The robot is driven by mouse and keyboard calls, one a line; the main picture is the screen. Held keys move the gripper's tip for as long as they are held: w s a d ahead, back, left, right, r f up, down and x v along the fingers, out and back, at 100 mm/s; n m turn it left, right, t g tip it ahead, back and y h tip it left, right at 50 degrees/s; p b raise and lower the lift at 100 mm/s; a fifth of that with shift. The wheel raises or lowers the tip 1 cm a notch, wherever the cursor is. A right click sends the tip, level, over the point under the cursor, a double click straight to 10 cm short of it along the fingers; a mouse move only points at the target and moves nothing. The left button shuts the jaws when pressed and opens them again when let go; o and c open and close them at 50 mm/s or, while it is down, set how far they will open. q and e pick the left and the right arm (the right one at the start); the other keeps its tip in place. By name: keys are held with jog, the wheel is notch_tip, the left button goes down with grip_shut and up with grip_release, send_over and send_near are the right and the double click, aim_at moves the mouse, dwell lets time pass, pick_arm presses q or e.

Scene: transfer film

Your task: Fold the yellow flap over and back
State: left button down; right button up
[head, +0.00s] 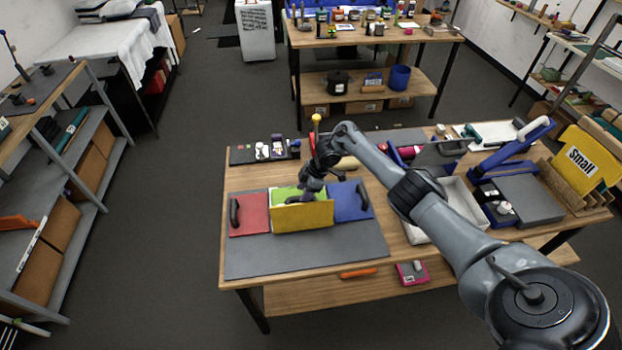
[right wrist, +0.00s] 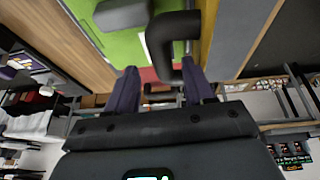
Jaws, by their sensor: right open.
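The yellow flap (head: 303,216) stands raised between a red panel (head: 249,213) on the left and a blue panel (head: 346,203) on the right. A green surface (head: 284,194) shows behind the flap; it also shows in the right wrist view (right wrist: 124,45). My right gripper (head: 306,189) is at the upper edge of the flap, on its far side. In the right wrist view my right gripper (right wrist: 161,78) is open, with a black handle (right wrist: 170,30) reaching close to the space between its fingers. I cannot tell whether they touch. My left gripper is not in view.
The panels lie on a grey mat (head: 308,255) on the wooden table. The mat's front part is clear.

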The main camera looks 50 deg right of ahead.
jog(key=v, duration=0.7)
jog(key=shift+s+r, duration=0.1)
